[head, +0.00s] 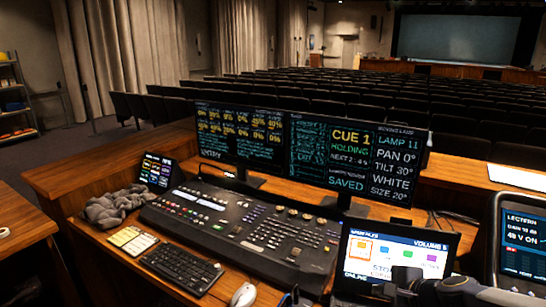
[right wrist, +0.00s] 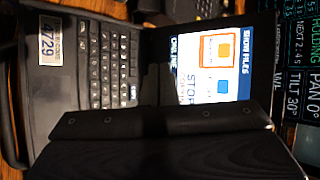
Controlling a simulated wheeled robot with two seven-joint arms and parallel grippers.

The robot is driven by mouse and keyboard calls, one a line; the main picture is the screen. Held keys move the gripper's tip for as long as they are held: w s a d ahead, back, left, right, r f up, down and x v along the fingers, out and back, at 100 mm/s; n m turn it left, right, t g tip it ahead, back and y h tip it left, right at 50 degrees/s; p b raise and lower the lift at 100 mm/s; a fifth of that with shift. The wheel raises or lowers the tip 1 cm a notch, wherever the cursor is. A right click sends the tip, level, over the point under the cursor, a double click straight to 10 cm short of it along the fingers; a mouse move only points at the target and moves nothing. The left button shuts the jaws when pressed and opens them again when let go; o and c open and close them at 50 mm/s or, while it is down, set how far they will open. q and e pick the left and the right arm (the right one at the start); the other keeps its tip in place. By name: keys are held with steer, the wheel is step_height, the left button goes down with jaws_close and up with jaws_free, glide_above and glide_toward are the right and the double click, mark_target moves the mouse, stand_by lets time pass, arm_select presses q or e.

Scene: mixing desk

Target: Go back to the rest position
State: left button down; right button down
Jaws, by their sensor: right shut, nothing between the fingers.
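My right gripper (head: 406,276) is at the bottom right of the head view, in front of the open laptop (head: 440,243). It is shut and holds nothing. In the right wrist view its dark body (right wrist: 160,135) crosses the lower half, with the laptop's keyboard (right wrist: 105,62) and lit screen (right wrist: 208,62) beyond it. The gripper covers part of the screen. I cannot tell whether it touches the laptop.
The mixing console (head: 245,232) fills the desk's middle, with two monitors (head: 355,158) behind it. A keyboard (head: 181,268), white mouse (head: 243,295) and grey cloth (head: 115,205) lie left of the laptop. A lectern screen (head: 522,245) stands close on the right.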

steer(key=s+a+r+n+g+y, duration=0.1)
steer(key=s+a+r+n, duration=0.45)
steer(key=s+n, duration=0.35)
steer(key=s+f+n+g, duration=0.2)
steer(key=s+n, duration=0.6)
steer(key=s, duration=0.7)
steer(key=shift+a+f+g+h, duration=0.4)
steer(key=shift+a+f, duration=0.05)
steer(key=shift+f, duration=0.3)
